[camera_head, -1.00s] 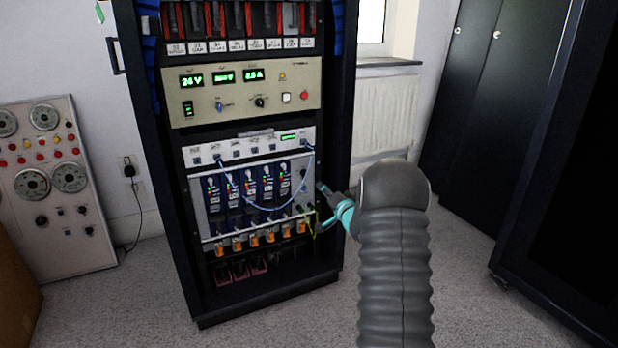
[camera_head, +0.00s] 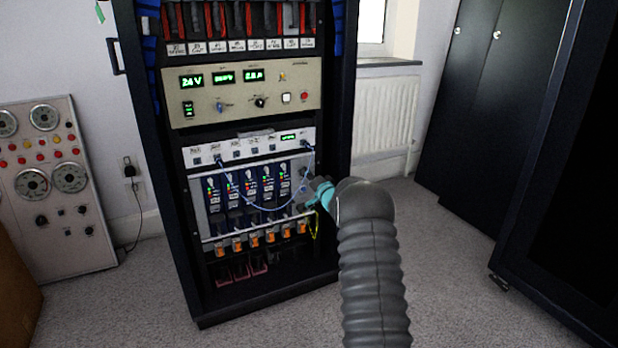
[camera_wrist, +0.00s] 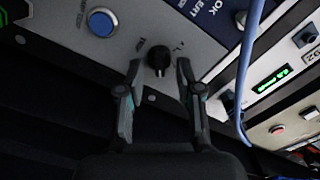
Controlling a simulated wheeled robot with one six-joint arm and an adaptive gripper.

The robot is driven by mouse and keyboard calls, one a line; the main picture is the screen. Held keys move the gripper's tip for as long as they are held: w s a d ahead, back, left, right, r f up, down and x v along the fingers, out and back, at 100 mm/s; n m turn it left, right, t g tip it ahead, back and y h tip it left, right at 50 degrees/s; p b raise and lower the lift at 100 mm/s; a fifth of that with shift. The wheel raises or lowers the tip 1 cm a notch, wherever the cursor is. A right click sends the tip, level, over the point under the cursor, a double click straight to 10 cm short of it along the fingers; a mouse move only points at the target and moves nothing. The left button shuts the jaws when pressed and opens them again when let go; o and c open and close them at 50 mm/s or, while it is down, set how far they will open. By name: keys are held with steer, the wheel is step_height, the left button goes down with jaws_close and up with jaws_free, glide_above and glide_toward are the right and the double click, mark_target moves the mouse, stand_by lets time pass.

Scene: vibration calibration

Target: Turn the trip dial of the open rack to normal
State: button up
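The open rack (camera_head: 340,110) stands in the middle of the head view. The trip dial (camera_wrist: 159,58) is a small black knob on a grey panel, seen in the wrist view with small lettering beside it, too blurred to read. A blue round button (camera_wrist: 102,22) sits left of it. My gripper (camera_wrist: 158,68) is open, with one fingertip on each side of the dial; I cannot tell whether they touch it. In the head view my gripper (camera_head: 323,192) is at the right end of the card row, hiding the dial.
A blue cable (camera_wrist: 245,75) hangs close to the right of my gripper; it also loops across the cards in the head view (camera_head: 262,207). A white module with a green display (camera_wrist: 273,80) is beside the panel. Clear floor lies right of the rack.

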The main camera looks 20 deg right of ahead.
jaws_close()
steer(key=shift+n+b, duration=0.3)
steer(key=shift+b, duration=0.05)
steer(key=n+b, duration=0.2)
steer(key=n, duration=0.5)
steer(key=n+b, duration=0.2)
steer(key=n, duration=0.5)
steer(key=a+n+b, duration=0.1)
steer(key=n+b, duration=0.1)
steer(key=n, duration=0.5)
steer(key=shift+a, duration=0.1)
steer(key=shift+n, duration=0.3)
stand_by(0.4)
